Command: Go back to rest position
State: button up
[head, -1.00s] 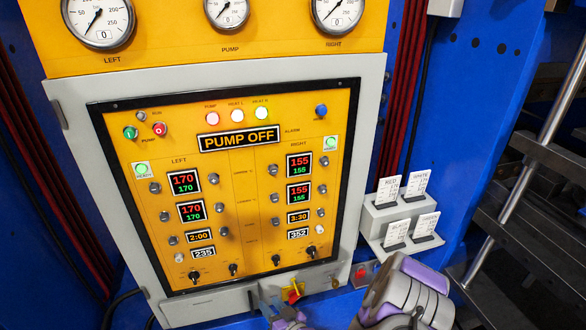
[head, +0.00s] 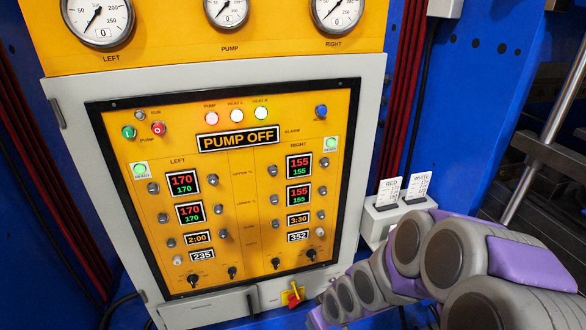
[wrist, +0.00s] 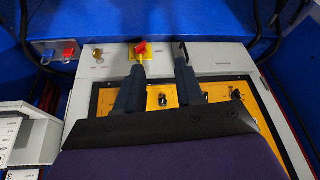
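My gripper (wrist: 158,66) shows in the wrist view. Its two dark fingers are apart with nothing between them, over the lower part of the control panel. The gripper's fingers do not show in the head view, where my grey and purple arm fills the lower right. The yellow control panel (head: 245,225) reads PUMP OFF. A red rotary switch on a yellow plate (head: 293,297) sits at the panel's bottom edge; it also shows in the wrist view (wrist: 140,50), just beyond the fingertips.
White label cards (head: 388,190) stand in a grey holder (head: 375,222) right of the panel; my arm hides the lower ones. Blue press walls (head: 480,110) and a metal rod (head: 540,135) lie to the right.

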jog(key=s+d+r+m+g+h, duration=0.1)
jog(key=s+d+r+m, duration=0.1)
jog(key=s+r, duration=0.3)
jog(key=s+d+r+m+g, duration=0.2)
jog(key=s+r, duration=0.3)
jog(key=s, duration=0.7)
jog(key=s+d+r+m+g+h+b, duration=0.1)
jog(key=s+d+r+m+g, duration=0.1)
jog(key=s+r, duration=0.3)
jog(key=s+d, duration=0.1)
jog(key=s, duration=0.3)
jog(key=shift+d+h, duration=0.2)
jog(key=shift+h, duration=0.1)
jog(key=shift+r, duration=0.1)
